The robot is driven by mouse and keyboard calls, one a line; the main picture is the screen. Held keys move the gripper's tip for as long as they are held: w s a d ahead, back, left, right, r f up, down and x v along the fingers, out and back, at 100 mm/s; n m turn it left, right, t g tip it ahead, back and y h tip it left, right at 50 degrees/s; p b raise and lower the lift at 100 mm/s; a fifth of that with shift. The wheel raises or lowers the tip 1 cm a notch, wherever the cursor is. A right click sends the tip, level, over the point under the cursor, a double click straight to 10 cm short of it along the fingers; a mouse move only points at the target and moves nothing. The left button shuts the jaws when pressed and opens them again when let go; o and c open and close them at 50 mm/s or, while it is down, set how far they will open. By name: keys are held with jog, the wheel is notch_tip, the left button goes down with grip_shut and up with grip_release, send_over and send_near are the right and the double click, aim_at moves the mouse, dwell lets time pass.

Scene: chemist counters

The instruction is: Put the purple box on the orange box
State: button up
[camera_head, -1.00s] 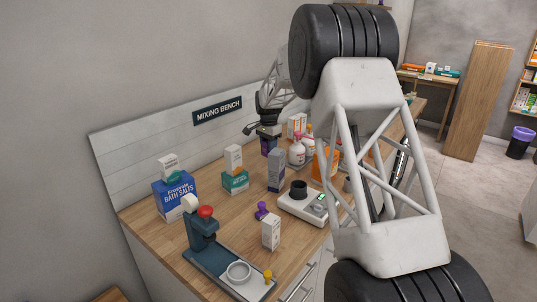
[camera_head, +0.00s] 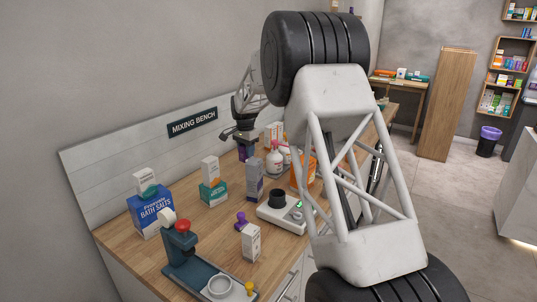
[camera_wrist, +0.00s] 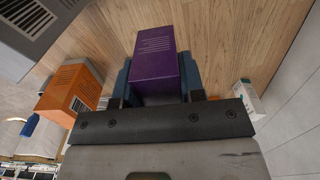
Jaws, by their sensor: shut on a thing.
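The purple box (camera_wrist: 156,62) is between the two blue fingers of my gripper (camera_wrist: 156,78) in the wrist view, and the gripper is shut on it. In the head view my gripper (camera_head: 240,137) is near the back wall, with the purple box (camera_head: 245,153) small beneath it, partly hidden. I cannot tell whether it touches the counter. An orange box (camera_wrist: 72,92) with a barcode lies left of the purple box in the wrist view, apart from it. In the head view an orange object (camera_head: 297,172) shows partly behind my arm.
A tall grey box (camera_head: 254,181), a white bottle (camera_head: 274,161) and a white scale (camera_head: 280,213) stand near my gripper on the wooden counter (camera_head: 140,249). A grey object (camera_wrist: 35,28) is upper left in the wrist view; a white-green box (camera_wrist: 248,97) is at right.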

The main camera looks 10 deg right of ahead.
jog(key=s+d+r, duration=0.4)
jog(key=s+d, duration=0.5)
jog(key=s, duration=0.3)
jog(key=s+d+r+n, duration=0.1)
jog(key=s+d+r, duration=0.3)
jog(key=s+d, duration=0.5)
jog(key=shift+s+d+r, duration=0.15)
jog(key=shift+s, duration=2.15)
jog(key=shift+w, duration=0.1)
jog(key=shift+w+d+f, duration=0.25)
jog(key=shift+w+d, duration=0.2)
jog(key=shift+w, duration=2.15)
jog(key=shift+w+d+f, duration=0.25)
jog(key=shift+w+d, duration=0.2)
jog(key=shift+w, duration=2.2)
jog(key=shift+w+d+f, duration=0.25)
jog(key=shift+w+d, duration=0.2)
jog(key=shift+w, duration=2.15)
jog(key=shift+f, duration=0.15)
jog(key=shift+f, duration=1.65)
jog(key=shift+f, duration=0.1)
